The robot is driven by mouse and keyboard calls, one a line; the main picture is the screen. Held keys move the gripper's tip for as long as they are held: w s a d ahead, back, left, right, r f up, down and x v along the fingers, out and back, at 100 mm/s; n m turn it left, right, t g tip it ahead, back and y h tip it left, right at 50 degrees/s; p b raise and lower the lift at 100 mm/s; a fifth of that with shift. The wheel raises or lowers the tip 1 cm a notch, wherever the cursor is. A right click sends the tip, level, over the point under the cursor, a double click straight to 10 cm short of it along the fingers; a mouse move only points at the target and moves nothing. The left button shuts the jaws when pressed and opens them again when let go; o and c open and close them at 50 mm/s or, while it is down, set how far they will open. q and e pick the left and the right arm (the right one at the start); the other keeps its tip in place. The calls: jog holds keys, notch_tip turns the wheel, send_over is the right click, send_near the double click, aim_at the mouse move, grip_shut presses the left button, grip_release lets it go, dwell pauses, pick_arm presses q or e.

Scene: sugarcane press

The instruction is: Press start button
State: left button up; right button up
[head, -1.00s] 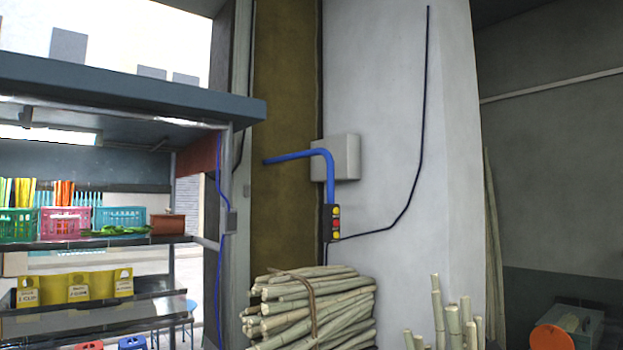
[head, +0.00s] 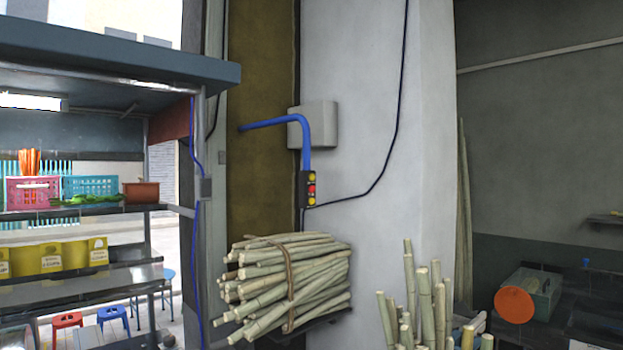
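A small dark control box (head: 308,189) hangs at the lower end of a blue bent pipe (head: 305,140), in front of the white pillar in the head view. Its face carries a column of round buttons, yellow at the top (head: 311,177), red in the middle (head: 312,189) and yellow at the bottom (head: 311,201). I cannot read any labels, so which one is the start button cannot be told. Neither of my grippers shows in the head view.
A bundle of sugarcane (head: 285,280) sits below the control box, and more upright cane (head: 425,300) stands to its right. A stall with shelves (head: 100,210) fills the left side. A box with an orange disc (head: 514,305) is at the lower right.

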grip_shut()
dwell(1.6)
